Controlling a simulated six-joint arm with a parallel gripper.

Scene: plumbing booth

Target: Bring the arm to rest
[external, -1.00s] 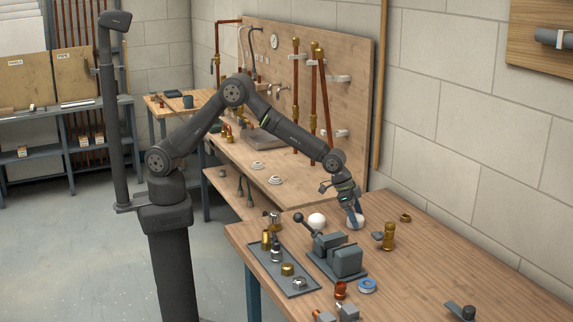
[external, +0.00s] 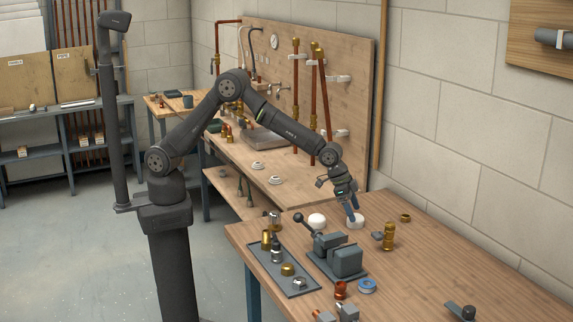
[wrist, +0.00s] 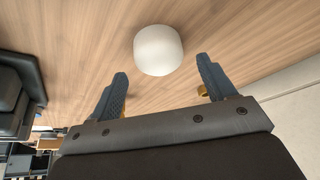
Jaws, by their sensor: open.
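My gripper (external: 354,212) is over the wooden bench, its fingers pointing down close to a white round piece (external: 356,221). In the wrist view my gripper (wrist: 162,69) has its two blue-grey fingers spread apart with nothing held between them. A white, short cylinder (wrist: 158,48) stands on the wood just beyond the fingertips, apart from them. My arm reaches from its column at the left over to the bench.
A second white piece (external: 317,220) and a grey vise (external: 337,255) stand left of my gripper. A brass fitting (external: 389,237) stands to the right. A tray (external: 300,291) holds several fittings. The bench's right part is mostly clear.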

